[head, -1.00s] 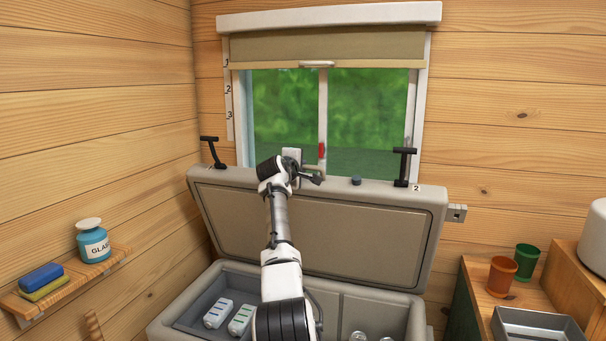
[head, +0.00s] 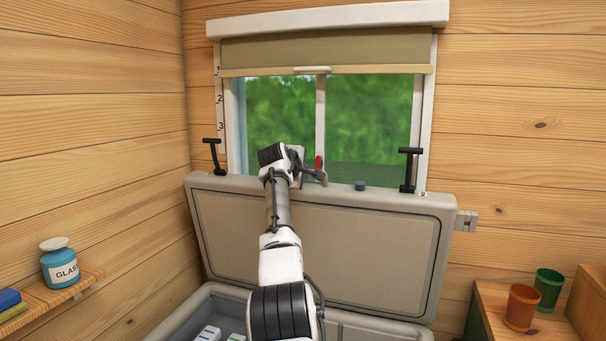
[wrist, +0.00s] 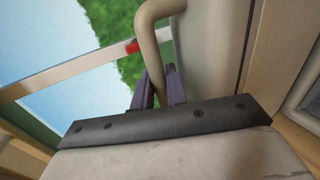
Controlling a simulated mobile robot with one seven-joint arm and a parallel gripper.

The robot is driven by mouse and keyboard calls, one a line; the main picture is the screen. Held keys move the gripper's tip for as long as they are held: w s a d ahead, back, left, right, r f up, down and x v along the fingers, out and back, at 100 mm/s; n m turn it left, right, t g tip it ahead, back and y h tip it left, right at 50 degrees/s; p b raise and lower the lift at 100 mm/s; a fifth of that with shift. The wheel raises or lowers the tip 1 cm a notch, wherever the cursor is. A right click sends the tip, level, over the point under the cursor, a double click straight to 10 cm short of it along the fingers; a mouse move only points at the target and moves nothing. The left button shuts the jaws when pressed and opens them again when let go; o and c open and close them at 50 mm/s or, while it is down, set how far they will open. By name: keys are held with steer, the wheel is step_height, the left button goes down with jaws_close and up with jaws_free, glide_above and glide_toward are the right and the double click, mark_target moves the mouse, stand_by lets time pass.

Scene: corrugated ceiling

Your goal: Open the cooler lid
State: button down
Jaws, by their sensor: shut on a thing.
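The cooler's grey lid (head: 320,250) stands raised, nearly upright, in front of the window. The cooler body (head: 175,320) is open below it, with white packs (head: 207,334) inside at the left. My gripper (head: 312,172) is at the middle of the lid's top edge, partly hidden by my own wrist. In the wrist view, the fingers of my gripper (wrist: 158,90) are closed around the curved beige lid handle (wrist: 150,40). Black T-shaped latches stand at the lid's left (head: 213,156) and right (head: 410,168) top corners.
The window (head: 320,120) with a half-raised blind (head: 320,48) is close behind the lid. A shelf (head: 60,300) with a glass jar (head: 60,268) is on the left wall. Orange (head: 522,307) and green (head: 548,290) cups stand at the right.

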steer(key=shift+a+r, duration=0.1)
steer(key=shift+r, duration=0.1)
steer(key=c, duration=1.5)
jaws_free()
steer(key=shift+s, duration=0.1)
steer(key=shift+f, duration=0.1)
steer(key=b, duration=0.1)
steer(key=s+b, duration=0.1)
steer(key=b, duration=0.1)
steer(key=shift+s+a, duration=0.25)
steer(key=b+v, duration=0.6)
steer(key=v, duration=0.6)
steer(key=shift+r, duration=0.4)
